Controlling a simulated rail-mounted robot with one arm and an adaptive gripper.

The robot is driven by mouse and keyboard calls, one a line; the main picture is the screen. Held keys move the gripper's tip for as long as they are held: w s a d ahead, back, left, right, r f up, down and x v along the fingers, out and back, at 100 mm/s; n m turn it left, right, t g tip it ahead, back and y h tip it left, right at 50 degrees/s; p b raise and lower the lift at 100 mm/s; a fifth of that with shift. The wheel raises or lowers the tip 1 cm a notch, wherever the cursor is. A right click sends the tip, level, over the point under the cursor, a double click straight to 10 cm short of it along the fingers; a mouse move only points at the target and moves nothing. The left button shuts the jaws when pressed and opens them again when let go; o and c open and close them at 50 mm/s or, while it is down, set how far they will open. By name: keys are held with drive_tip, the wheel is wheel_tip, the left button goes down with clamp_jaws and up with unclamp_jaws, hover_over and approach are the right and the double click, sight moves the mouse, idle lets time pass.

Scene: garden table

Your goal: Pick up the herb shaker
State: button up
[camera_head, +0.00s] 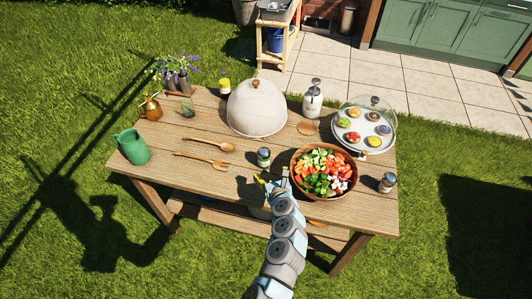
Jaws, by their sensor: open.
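A small jar with green in it (263,158), which looks like the herb shaker, stands upright on the wooden table (180,185), left of the salad bowl. A similar small jar with a dark body and grey lid (388,183) stands near the table's right edge; its contents are too small to tell. My gripper (272,178) is open at the table's front edge, just on the near side of the green jar. I see no contact with the jar, and nothing shows between the fingers. My arm hides part of the table's front edge.
The salad bowl (300,181) is close right of my gripper. Wooden spoons (200,160) lie to the left. A white dome (257,108), a white pump bottle (312,99) and a covered cupcake tray (342,143) stand behind. A green jug (133,147) stands far left.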

sight(266, 162)
drive_tip(key=shift+w+f, duration=0.1)
drive_tip(key=shift+w, duration=0.45)
drive_tip(key=shift+x, duration=0.95)
drive_tip(key=shift+b+x, duration=0.85)
drive_tip(key=shift+x, duration=1.2)
drive_tip(key=shift+a+f, duration=0.1)
drive_tip(key=shift+f, duration=0.05)
drive_tip(key=shift+f+b+x, duration=0.15)
drive_tip(key=shift+b+x, duration=0.45)
drive_tip(key=shift+x, duration=0.2)
drive_tip(key=shift+f+b+x, duration=0.15)
drive_tip(key=shift+b+x, duration=0.45)
drive_tip(key=shift+x, duration=0.2)
drive_tip(key=shift+b+x, duration=0.75)
drive_tip(key=shift+x, duration=0.1)
drive_tip(key=shift+w, duration=0.1)
